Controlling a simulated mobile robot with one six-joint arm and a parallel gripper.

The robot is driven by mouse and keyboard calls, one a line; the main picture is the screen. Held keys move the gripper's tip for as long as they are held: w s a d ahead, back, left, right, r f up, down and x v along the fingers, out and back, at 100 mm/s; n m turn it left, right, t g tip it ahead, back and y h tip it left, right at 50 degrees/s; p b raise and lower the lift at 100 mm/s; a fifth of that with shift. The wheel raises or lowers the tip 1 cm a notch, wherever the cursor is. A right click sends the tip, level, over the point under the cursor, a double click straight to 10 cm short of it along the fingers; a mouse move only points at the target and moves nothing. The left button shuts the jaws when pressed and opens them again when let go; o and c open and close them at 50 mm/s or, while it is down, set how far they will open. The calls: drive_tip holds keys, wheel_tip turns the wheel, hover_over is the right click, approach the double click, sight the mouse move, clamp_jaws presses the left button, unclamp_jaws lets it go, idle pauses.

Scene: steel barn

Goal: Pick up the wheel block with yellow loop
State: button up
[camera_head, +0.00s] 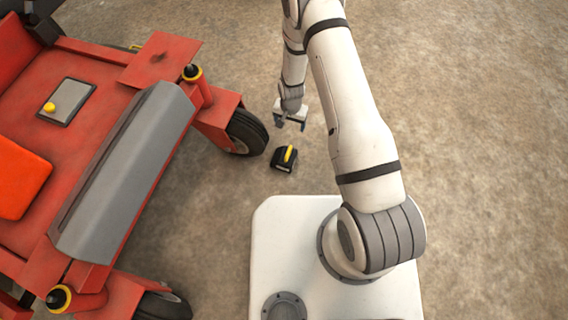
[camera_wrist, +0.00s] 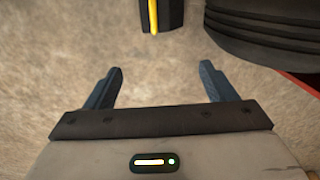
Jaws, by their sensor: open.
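The wheel block (camera_head: 280,163) is a small black block with a yellow loop (camera_head: 289,155) on top. It sits on the ground beside the red machine's tyre in the head view. In the wrist view, part of the block (camera_wrist: 174,14) shows at the top edge with its yellow loop (camera_wrist: 153,14); the rest is out of frame. My gripper (camera_head: 291,124) is open and empty, beyond the block in the head view and apart from it. In the wrist view, the two fingers of my gripper (camera_wrist: 162,75) are spread with bare ground between them, and the block lies past their tips.
A red machine (camera_head: 180,50) fills the left, with a black tyre (camera_head: 246,132) close to the block. The tyre also shows at upper right in the wrist view (camera_wrist: 270,30). Bare ground (camera_head: 480,120) on the right is clear.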

sight(287, 153)
drive_tip(key=s+f+b, duration=0.1)
drive_tip(key=f, duration=0.3)
drive_tip(key=s+f, duration=0.1)
drive_tip(key=f, duration=0.4)
drive_tip(key=s+f+b, duration=0.1)
drive_tip(key=f, duration=0.3)
drive_tip(key=shift+a+f+b, duration=0.2)
drive_tip(key=shift+a+b, duration=0.1)
drive_tip(key=shift+b, duration=0.05)
wheel_tip(287, 153, down, 6)
drive_tip(key=b, duration=0.2)
drive_tip(key=shift+s+r+b, duration=0.1)
drive_tip(key=shift+r+b, duration=0.15)
drive_tip(key=shift+b, duration=0.1)
drive_tip(key=shift+c, duration=0.6)
drive_tip(key=shift+r, duration=0.1)
drive_tip(key=c, duration=1.5)
clamp_jaws()
